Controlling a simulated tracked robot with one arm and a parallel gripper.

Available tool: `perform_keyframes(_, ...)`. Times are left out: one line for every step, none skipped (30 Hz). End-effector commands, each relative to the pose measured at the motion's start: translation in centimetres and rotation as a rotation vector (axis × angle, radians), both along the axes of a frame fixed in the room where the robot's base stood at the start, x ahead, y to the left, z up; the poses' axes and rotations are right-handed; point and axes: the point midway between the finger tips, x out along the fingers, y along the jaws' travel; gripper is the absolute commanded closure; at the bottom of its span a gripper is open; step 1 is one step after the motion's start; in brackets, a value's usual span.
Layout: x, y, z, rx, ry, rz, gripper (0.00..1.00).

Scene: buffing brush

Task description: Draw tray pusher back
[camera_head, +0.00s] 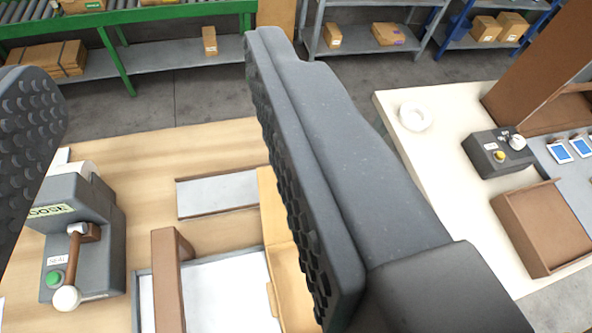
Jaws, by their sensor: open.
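My gripper (150,100) is open, with one dark studded finger at the left edge and the other large across the middle. Nothing is between the fingers. A brown upright piece (168,282), which looks like the tray pusher, stands at the left part of a grey-rimmed tray with a white floor (232,292). It is lower in the picture than the gap between the fingers, and I see no contact. The picture's bottom edge cuts off both pusher and tray, and the right finger hides part of what lies right of them.
A grey sealing machine (88,245) with a lever and green button stands left of the tray. An open cardboard box (291,285) is right of it. A pale channel (220,193) lies behind. At right are a control box (490,158) and brown bin (545,225).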

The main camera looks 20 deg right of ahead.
Motion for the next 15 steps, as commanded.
perform_keyframes(1.2,-0.2,-0.2,-0.029,0.024,-0.003,0.52)
perform_keyframes(1.9,-0.2,-0.4,-0.051,0.041,-0.006,0.52)
perform_keyframes(2.9,-0.3,-0.8,-0.087,0.066,-0.007,0.52)
perform_keyframes(3.7,-0.4,-1.1,-0.115,0.088,-0.008,0.52)
perform_keyframes(4.6,-0.6,-1.4,-0.146,0.111,-0.007,0.52)
perform_keyframes(5.9,-0.9,-1.8,-0.189,0.140,-0.006,0.52)
perform_keyframes(6.7,-1.2,-2.1,-0.221,0.163,-0.004,0.52)
perform_keyframes(7.7,-1.4,-2.7,-0.252,0.188,-0.001,0.52)
perform_keyframes(8.8,-1.6,-3.4,-0.292,0.224,0.003,0.52)
perform_keyframes(9.6,-1.8,-3.8,-0.323,0.247,0.007,0.52)
perform_keyframes(10.5,-2.0,-4.2,-0.355,0.270,0.013,0.52)
perform_keyframes(11.6,-2.3,-4.9,-0.396,0.302,0.020,0.52)
perform_keyframes(12.4,-2.6,-5.4,-0.427,0.328,0.026,0.52)
perform_keyframes(13.1,-2.8,-6.0,-0.456,0.354,0.033,0.52)
perform_keyframes(14.2,-3.1,-6.9,-0.492,0.390,0.044,0.52)
